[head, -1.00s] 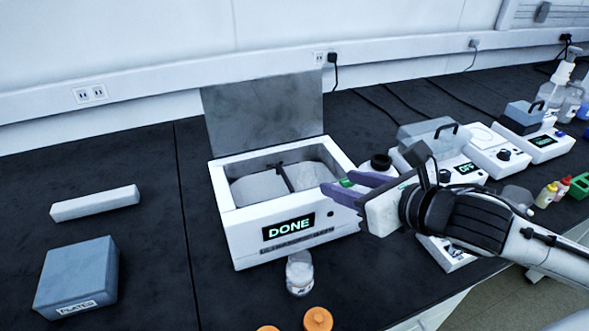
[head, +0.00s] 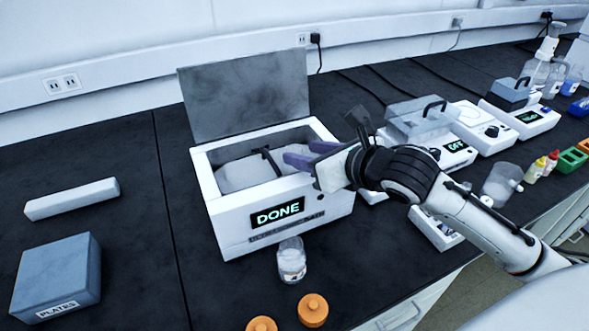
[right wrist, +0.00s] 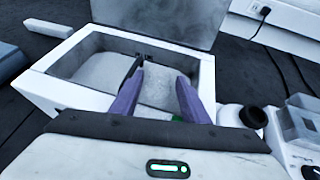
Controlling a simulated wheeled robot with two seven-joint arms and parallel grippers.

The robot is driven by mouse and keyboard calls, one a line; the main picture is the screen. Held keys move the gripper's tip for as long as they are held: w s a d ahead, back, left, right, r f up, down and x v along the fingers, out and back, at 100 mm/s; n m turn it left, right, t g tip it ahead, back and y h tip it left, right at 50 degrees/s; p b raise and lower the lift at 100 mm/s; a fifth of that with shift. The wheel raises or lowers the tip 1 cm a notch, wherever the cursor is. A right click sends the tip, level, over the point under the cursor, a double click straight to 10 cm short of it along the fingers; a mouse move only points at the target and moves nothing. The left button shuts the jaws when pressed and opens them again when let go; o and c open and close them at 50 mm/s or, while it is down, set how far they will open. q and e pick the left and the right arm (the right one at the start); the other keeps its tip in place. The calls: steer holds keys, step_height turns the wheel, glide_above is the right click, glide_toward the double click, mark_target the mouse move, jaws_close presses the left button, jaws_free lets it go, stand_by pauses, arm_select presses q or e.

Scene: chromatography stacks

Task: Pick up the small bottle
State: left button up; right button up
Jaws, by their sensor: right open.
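A small clear bottle (head: 292,262) with a pale label stands upright on the black bench, just in front of the white bath labelled DONE (head: 230,220). My right gripper (head: 301,153) is open, its purple fingers over the right part of the bath's open top. It is above and behind the bottle, apart from it. In the right wrist view the fingers (right wrist: 161,76) are spread over the bath opening (right wrist: 60,75), and the clear bottle is not seen there. A small green patch (right wrist: 177,118) shows between the finger bases; I cannot tell what it is. My left gripper is not in view.
The bath's grey lid (head: 245,95) stands raised behind it. Two orange caps (head: 312,310) lie near the front edge. A blue PLATES box (head: 58,275) and a white bar (head: 72,198) are left. A black-capped container (right wrist: 252,116) stands right of the bath.

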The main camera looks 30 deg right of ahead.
steer(key=shift+x, duration=1.4)
jaws_close()
steer(key=shift+r, duration=0.15)
